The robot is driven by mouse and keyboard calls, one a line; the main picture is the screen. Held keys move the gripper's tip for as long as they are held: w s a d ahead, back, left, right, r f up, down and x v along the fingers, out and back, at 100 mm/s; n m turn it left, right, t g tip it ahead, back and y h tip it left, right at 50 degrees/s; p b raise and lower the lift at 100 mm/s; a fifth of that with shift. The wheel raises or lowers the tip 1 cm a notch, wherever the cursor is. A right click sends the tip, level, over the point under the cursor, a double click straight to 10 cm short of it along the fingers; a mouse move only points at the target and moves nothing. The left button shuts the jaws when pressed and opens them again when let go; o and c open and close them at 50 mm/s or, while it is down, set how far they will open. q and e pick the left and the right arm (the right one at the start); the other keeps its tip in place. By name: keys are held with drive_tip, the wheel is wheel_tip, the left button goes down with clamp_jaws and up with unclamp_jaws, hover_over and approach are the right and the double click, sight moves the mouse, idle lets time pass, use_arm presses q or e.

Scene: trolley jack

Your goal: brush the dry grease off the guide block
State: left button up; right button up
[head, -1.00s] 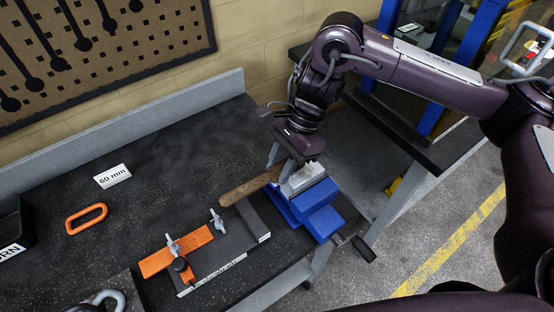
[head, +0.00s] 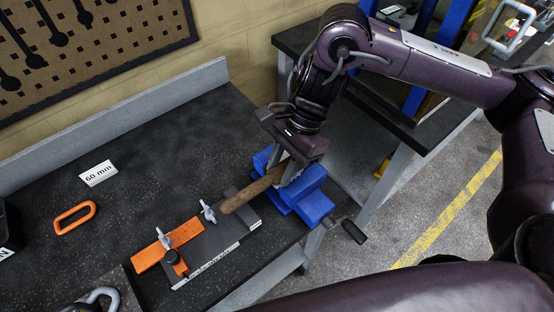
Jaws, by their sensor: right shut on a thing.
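My right gripper (head: 283,180) points down at the blue vise (head: 313,207) on the bench's right end. It is shut on a wooden-handled brush (head: 252,192). The handle slants down to the left, its end above the dark grey fixture plate (head: 217,240). The brush head is hidden by the fingers and the vise, so I cannot tell whether bristles touch anything. The guide block cannot be made out clearly; the gripper covers much of the vise jaws. No grease can be told apart. My left gripper is not in view.
On the plate are an orange bar (head: 153,256) and upright wing-shaped clamps (head: 208,212). An orange ring (head: 75,217) and a "60 mm" card (head: 98,173) lie to the left. The vise handle (head: 353,232) juts past the bench edge. The back of the bench is clear.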

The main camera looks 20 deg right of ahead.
drive_tip(key=shift+w, duration=0.1)
wheel_tip(320, 180, up, 7)
drive_tip(key=p, duration=0.6)
drive_tip(key=shift+r, duration=0.1)
idle(0.4)
